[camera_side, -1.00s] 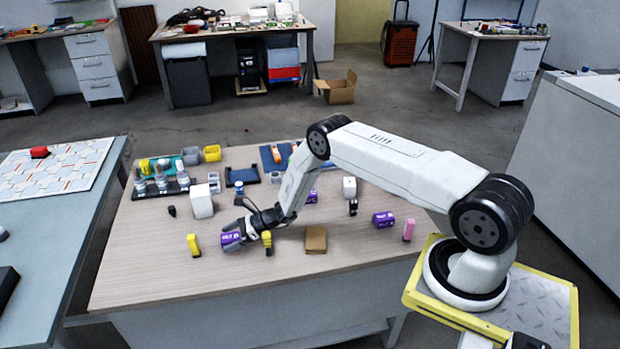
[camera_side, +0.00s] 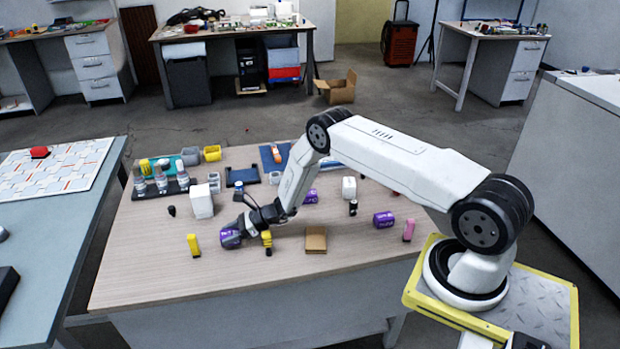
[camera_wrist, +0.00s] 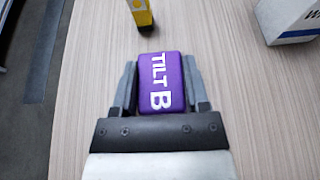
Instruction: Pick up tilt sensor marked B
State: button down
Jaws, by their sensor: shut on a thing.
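The tilt sensor marked B (camera_wrist: 160,84) is a purple block with white "TILT B" lettering, seen between the two fingers in the wrist view. In the side view the purple block (camera_side: 230,239) is at the front left of the wooden table, partly hidden by the gripper. My gripper (camera_wrist: 160,90) is shut on it, one finger on each side; in the side view my gripper (camera_side: 240,230) reaches it low over the table. Whether the block touches the table I cannot tell. Other purple blocks lie farther right, one (camera_side: 383,219) near the pink piece and one (camera_side: 311,196) near the middle.
A yellow piece (camera_side: 193,245) stands left of the gripper, and another yellow piece (camera_side: 267,240) stands close on its right. A white box (camera_side: 201,202) stands behind. A brown box (camera_side: 316,238) and a pink piece (camera_side: 409,229) are to the right. The table front is clear.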

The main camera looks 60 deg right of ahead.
jog(key=s+r, duration=1.1)
jog(key=s, duration=0.3)
jog(key=shift+a+r, duration=0.2)
jog(key=shift+r, duration=0.1)
dwell(0.5)
